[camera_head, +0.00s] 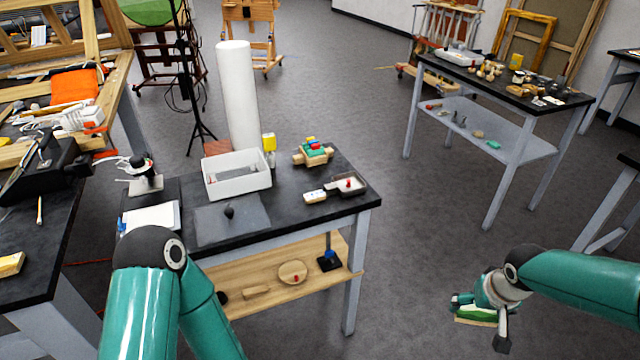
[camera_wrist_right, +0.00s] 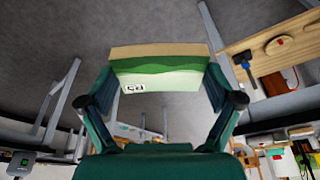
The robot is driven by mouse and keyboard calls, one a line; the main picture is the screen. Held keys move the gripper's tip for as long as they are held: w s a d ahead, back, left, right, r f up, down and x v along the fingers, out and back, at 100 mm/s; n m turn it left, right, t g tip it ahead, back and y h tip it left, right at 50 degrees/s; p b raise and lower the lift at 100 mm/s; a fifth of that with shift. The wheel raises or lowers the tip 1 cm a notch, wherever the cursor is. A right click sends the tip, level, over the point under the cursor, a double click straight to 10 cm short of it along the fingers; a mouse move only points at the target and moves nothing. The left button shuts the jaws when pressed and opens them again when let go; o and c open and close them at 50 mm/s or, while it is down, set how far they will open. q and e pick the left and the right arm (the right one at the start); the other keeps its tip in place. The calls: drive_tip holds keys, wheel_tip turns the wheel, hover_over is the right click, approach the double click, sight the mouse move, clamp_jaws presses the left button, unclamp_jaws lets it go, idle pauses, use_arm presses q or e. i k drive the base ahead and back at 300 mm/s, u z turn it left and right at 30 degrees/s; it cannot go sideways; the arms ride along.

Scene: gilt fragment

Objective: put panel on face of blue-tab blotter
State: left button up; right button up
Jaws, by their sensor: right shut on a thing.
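My right gripper (camera_head: 482,312) is shut on a small panel (camera_head: 477,314), held over open floor to the right of the black-topped table. In the right wrist view the panel (camera_wrist_right: 160,66) is green and cream with a wood-coloured edge and a small dark-printed label. It sits between the two fingers of the gripper (camera_wrist_right: 163,84). A white blotter (camera_head: 152,217) with a small blue tab at its left side lies at the table's left end, partly hidden by my left arm. My left gripper is out of view.
The table (camera_head: 290,214) also bears a grey mat with a dark object (camera_head: 229,212), a white tray (camera_head: 237,188), a small dark pan (camera_head: 350,186) and a wooden block with coloured pieces (camera_head: 314,154). A white roll stands behind. Open floor lies between this table and the right-hand bench (camera_head: 478,77).

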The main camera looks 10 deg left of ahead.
sight(150, 218)
drive_tip(key=u, duration=0.25)
drive_tip(key=k, duration=1.05)
drive_tip(key=u, duration=1.3)
drive_tip(key=i, duration=1.15)
drive_tip(key=u, duration=0.1)
